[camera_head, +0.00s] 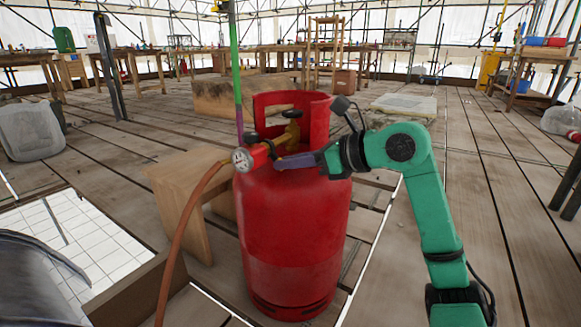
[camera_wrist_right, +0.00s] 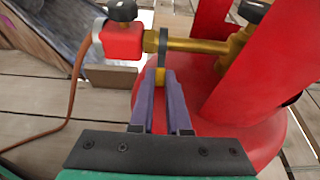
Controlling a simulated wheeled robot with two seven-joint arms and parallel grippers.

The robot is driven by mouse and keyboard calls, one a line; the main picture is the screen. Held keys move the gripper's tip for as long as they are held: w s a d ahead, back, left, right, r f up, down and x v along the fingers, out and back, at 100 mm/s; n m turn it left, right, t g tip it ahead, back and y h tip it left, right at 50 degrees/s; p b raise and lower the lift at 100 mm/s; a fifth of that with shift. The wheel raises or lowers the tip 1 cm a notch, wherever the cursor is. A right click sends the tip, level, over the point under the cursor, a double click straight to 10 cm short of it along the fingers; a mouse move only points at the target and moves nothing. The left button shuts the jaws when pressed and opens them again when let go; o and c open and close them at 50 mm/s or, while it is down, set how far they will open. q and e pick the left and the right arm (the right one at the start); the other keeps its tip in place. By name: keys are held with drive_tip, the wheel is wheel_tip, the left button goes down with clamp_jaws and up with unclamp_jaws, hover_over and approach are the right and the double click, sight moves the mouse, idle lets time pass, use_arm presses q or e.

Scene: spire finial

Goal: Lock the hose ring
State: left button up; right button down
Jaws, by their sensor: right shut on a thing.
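A red gas cylinder (camera_head: 290,235) stands upright on the plank floor. A red regulator (camera_head: 260,155) with a round white gauge (camera_head: 242,160) sits at its brass valve (camera_head: 291,128), and an orange hose (camera_head: 183,227) hangs from it. In the right wrist view, the regulator (camera_wrist_right: 122,42) meets a brass pipe (camera_wrist_right: 200,45), with a thin dark ring (camera_wrist_right: 163,46) around it. A yellow tab (camera_wrist_right: 160,77) extends from the ring. My right gripper (camera_head: 283,162) has its purple fingers (camera_wrist_right: 162,85) shut on this tab. My left gripper is not seen.
The cylinder's red collar (camera_head: 317,108) rises close behind the right gripper. A wooden stool (camera_head: 180,180) stands left of the cylinder, and a thin striped pole (camera_head: 236,75) rises behind the regulator. The floor on the right is open.

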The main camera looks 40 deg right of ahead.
drive_tip(key=shift+f+t, duration=0.25)
drive_tip(key=shift+t, duration=0.25)
drive_tip(key=c, duration=0.9)
unclamp_jaws()
